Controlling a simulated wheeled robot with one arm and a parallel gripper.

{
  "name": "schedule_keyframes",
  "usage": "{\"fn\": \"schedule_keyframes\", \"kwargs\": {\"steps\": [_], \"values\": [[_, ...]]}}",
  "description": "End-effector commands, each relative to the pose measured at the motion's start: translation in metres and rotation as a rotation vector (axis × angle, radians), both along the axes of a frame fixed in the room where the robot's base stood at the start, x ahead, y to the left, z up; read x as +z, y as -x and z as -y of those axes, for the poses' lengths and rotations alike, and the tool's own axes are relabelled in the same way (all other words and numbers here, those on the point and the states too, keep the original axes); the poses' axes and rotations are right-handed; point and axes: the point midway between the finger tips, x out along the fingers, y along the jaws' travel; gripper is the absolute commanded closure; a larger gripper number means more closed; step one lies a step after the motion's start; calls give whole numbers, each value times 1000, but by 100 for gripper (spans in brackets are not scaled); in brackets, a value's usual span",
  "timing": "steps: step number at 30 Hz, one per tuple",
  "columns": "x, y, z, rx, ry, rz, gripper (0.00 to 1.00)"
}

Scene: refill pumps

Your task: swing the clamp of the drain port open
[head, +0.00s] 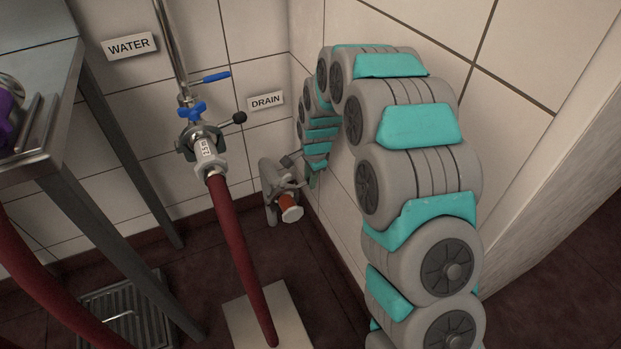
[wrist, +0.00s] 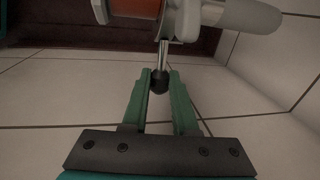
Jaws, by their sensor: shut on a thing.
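The drain port (head: 271,190) sticks out low on the tiled wall under the DRAIN sign, with an orange section and a pale end cap (head: 292,213). In the wrist view the port (wrist: 245,14) lies along the top edge. Its clamp has a thin metal lever (wrist: 164,52) ending in a black knob (wrist: 159,82). My gripper (wrist: 160,76) is shut on this knob, with one green finger on each side. Most of the clamp is cut off above the wrist view. In the head view my gripper is small and partly hidden beside the port.
Left of the drain, the water port (head: 203,145) has its own clamp and a red hose (head: 240,260) running down to the floor. A steel table (head: 60,110) stands at the left. A floor grate (head: 125,310) and a pale slab (head: 268,315) lie below.

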Motion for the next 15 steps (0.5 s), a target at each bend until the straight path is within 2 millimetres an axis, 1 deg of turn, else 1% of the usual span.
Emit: {"fn": "schedule_keyframes", "kwargs": {"steps": [15], "values": [[25, 2, -11, 3, 174, 81, 100]]}}
